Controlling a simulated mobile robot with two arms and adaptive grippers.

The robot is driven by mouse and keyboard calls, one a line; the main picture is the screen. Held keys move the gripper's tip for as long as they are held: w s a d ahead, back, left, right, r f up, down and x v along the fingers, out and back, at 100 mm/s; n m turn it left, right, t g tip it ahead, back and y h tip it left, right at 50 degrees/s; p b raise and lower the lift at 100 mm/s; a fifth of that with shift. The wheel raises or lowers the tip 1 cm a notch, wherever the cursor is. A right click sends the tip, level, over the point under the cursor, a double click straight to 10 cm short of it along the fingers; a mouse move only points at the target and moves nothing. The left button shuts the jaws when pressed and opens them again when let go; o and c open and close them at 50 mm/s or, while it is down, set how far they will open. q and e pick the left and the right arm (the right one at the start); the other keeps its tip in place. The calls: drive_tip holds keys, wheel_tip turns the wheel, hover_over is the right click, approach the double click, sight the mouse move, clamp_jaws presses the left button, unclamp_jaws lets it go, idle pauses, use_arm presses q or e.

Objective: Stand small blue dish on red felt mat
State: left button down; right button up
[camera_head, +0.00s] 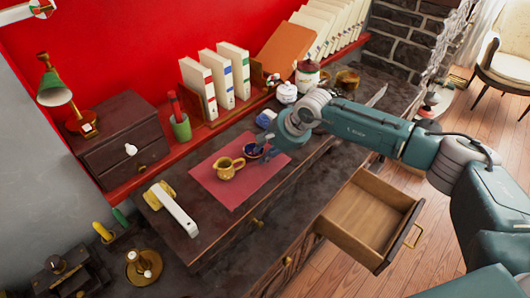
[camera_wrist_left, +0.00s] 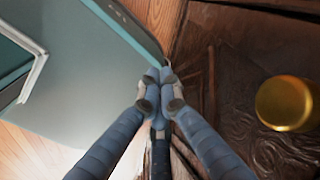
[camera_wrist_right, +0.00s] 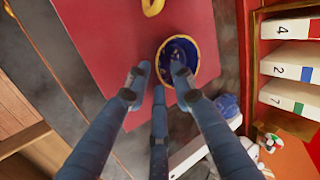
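The small blue dish (camera_wrist_right: 184,47), dark blue with a gold rim, is over the red felt mat (camera_wrist_right: 95,30) near the mat's edge in the right wrist view. In the head view the dish (camera_head: 252,150) is partly hidden by my right gripper (camera_head: 265,149), at the back of the mat (camera_head: 236,193). My right gripper (camera_wrist_right: 160,72) has its fingers apart; one fingertip overlaps the dish's inside, the other is outside its rim. I cannot tell whether they touch it. My left gripper (camera_wrist_left: 160,88) has its fingertips together and empty; it is out of the head view.
A yellow jug (camera_head: 229,168) stands on the mat close beside the dish. A white handset-like object (camera_head: 174,208) lies left of the mat. Books (camera_head: 216,77), a green pencil cup (camera_head: 181,128) and a white lidded jar (camera_head: 287,92) stand behind. An open drawer (camera_head: 362,215) juts out at the front.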

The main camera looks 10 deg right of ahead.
drive_tip(key=shift+r, duration=0.2)
drive_tip(key=b+v, duration=0.2)
drive_tip(key=v, duration=1)
